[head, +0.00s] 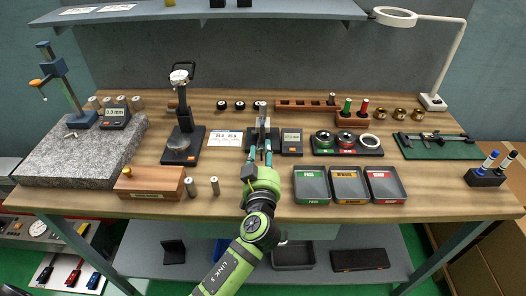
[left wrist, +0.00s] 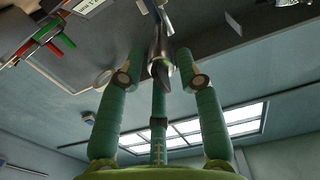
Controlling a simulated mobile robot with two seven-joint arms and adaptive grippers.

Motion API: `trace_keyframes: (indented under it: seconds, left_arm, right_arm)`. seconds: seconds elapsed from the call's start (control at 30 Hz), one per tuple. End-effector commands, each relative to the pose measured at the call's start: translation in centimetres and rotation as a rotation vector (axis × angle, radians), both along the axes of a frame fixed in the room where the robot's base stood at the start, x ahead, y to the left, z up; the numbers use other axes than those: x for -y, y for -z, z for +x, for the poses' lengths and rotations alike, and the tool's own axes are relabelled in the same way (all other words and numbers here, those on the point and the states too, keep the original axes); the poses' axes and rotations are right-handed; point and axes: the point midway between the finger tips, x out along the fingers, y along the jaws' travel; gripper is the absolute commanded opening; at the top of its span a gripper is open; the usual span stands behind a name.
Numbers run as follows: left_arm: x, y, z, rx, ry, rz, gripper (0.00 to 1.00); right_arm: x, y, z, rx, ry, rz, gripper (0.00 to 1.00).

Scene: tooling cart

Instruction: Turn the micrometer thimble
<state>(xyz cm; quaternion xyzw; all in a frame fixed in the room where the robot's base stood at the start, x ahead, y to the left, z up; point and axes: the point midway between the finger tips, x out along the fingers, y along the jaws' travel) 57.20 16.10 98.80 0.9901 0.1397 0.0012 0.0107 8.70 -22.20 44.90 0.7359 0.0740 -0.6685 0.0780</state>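The micrometer (head: 262,117) stands upright in its dark stand (head: 254,139) at the middle of the bench, partly hidden by my gripper. My left gripper (head: 260,151) reaches in from the front with its teal fingers pointing at the micrometer. In the left wrist view, the dark thimble with a shiny end (left wrist: 160,70) lies between the tips of the two outer fingers of the left gripper (left wrist: 159,62). A gap shows on both sides, so the fingers look open around it. A third finger shows in the middle, near the thimble's end. My right gripper is not in view.
A digital readout (head: 291,140) stands right of the micrometer stand, with a white label card (head: 226,138) to its left. The green pass tray (head: 312,186) and two more trays sit front right. A wooden block (head: 149,183) and two metal cylinders (head: 203,187) are front left.

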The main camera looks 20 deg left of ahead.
Motion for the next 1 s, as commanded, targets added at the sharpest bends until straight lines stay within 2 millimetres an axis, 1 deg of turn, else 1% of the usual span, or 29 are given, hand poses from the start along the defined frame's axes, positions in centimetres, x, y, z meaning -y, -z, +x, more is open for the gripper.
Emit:
trace_keyframes:
  seconds: [0.2, 0.3, 0.73, 0.87, 1.0]
  left_arm:
    - [-0.01, 0.05, 0.04, 0.0, 0.0, 0.001, 0.35]
    - [0.0, 0.04, 0.02, 0.0, 0.001, 0.001, 0.0]
    - [0.13, -0.01, 0.03, -0.008, 0.003, 0.034, 0.0]
    - [0.18, 0.0, 0.03, -0.022, 0.004, 0.09, 0.0]
    - [0.27, -0.01, 0.05, -0.048, 0.005, 0.185, 0.0]
  right_arm:
    - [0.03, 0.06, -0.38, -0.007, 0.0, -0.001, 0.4]
    - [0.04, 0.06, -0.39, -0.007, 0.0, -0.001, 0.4]
    - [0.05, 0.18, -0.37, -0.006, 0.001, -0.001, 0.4]
    - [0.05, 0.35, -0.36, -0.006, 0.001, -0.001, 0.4]
    - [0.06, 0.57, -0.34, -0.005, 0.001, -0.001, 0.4]
